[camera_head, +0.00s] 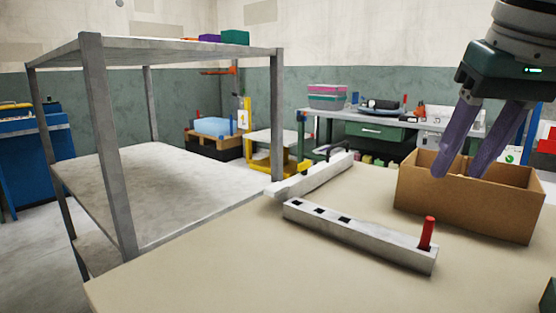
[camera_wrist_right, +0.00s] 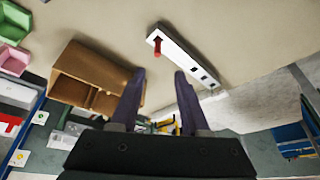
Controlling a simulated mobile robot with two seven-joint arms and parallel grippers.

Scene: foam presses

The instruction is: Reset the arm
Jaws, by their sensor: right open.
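My right gripper (camera_head: 458,172) hangs at the upper right of the head view, with its two purple fingers apart and nothing between them. In the head view the fingers overlap an open cardboard box (camera_head: 462,208) on the table. In the right wrist view the gripper (camera_wrist_right: 158,78) is also open, and the box (camera_wrist_right: 100,71) is to its left. A long pale block with square holes (camera_head: 350,229) lies on the table, and a red peg (camera_head: 427,233) stands upright at its near right end. The block also shows in the right wrist view (camera_wrist_right: 185,57). My left gripper is not in view.
The beige table (camera_head: 250,265) is clear at front and left. Another pale bar (camera_head: 318,175) lies behind the block. A metal shelf rack (camera_head: 95,140) stands left. Pink (camera_wrist_right: 14,60) and green (camera_wrist_right: 12,22) bins show in the wrist view. A workbench (camera_head: 375,130) stands behind.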

